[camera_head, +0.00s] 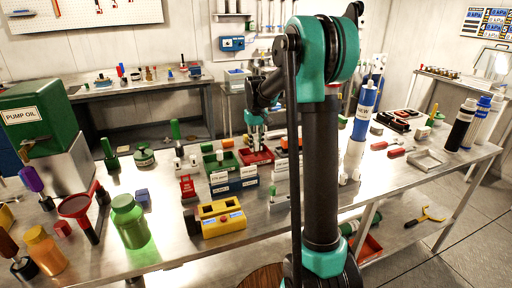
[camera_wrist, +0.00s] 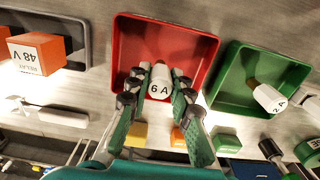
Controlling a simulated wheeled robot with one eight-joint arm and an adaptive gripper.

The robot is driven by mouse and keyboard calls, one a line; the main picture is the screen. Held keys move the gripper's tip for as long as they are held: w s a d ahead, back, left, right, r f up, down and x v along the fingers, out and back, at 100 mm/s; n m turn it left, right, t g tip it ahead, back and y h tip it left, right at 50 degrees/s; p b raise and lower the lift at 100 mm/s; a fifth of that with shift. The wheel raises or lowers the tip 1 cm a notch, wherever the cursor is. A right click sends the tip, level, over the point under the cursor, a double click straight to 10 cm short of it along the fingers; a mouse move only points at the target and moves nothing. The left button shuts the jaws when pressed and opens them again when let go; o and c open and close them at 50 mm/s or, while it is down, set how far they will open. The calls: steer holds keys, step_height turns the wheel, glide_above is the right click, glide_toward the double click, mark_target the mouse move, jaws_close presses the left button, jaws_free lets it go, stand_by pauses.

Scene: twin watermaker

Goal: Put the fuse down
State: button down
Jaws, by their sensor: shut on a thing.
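My gripper (camera_wrist: 161,72) is shut on a white fuse (camera_wrist: 159,88) marked 6 A, its brownish end pointing away from the camera. In the wrist view the fuse is over the red tray (camera_wrist: 135,35), near its front edge. I cannot tell whether the fuse touches the tray floor. In the head view my gripper (camera_head: 256,122) is just above the red tray (camera_head: 268,156), and the fuse is hard to make out there. To the right of the red tray in the wrist view is a green tray (camera_wrist: 238,68) with a white 2 A fuse (camera_wrist: 268,97) in it.
In the head view, blue label holders (camera_head: 235,185) stand in front of the trays. A yellow box (camera_head: 222,217) and a green bottle (camera_head: 129,221) stand nearer.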

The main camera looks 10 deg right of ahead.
mark_target(256, 142)
steer(key=shift+f, duration=0.45)
steer(key=shift+f, duration=0.1)
steer(key=c, duration=1.3)
jaws_free()
steer(key=shift+c, duration=0.2)
step_height(256, 142, up, 12)
